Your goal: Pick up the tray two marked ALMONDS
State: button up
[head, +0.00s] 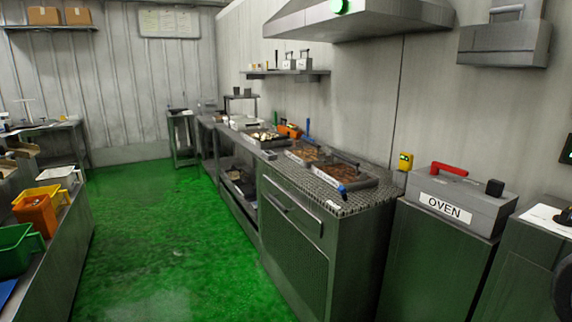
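Several shallow dark trays stand in a row on the right-hand counter (352,207). The nearest tray (362,184) holds brown contents, with a blue-tipped tool at its front corner. Just behind it is another tray with brown contents (303,154). Farther back, a tray with pale pieces (264,137) sits near an orange item. No ALMONDS marking is readable at this distance, so I cannot tell which tray is tray two. My gripper is not in view.
A grey box marked OVEN (462,200) with a red handle stands right of the counter. A range hood (355,22) hangs above. Orange (36,213) and green (17,250) bins line the left bench. The green floor (165,240) between is clear.

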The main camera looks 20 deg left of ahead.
aim_at(346, 172)
jog(key=i+j, duration=0.1)
jog(key=j, duration=0.3)
jog(key=i+j, duration=0.15)
jog(key=j, duration=0.25)
jog(key=i+j, duration=0.1)
jog(key=j, duration=0.3)
jog(key=i+j, duration=0.1)
jog(key=j, duration=0.3)
jog(key=i+j, duration=0.1)
jog(key=j, duration=0.35)
jog(key=i+j, duration=0.15)
jog(key=j, duration=0.25)
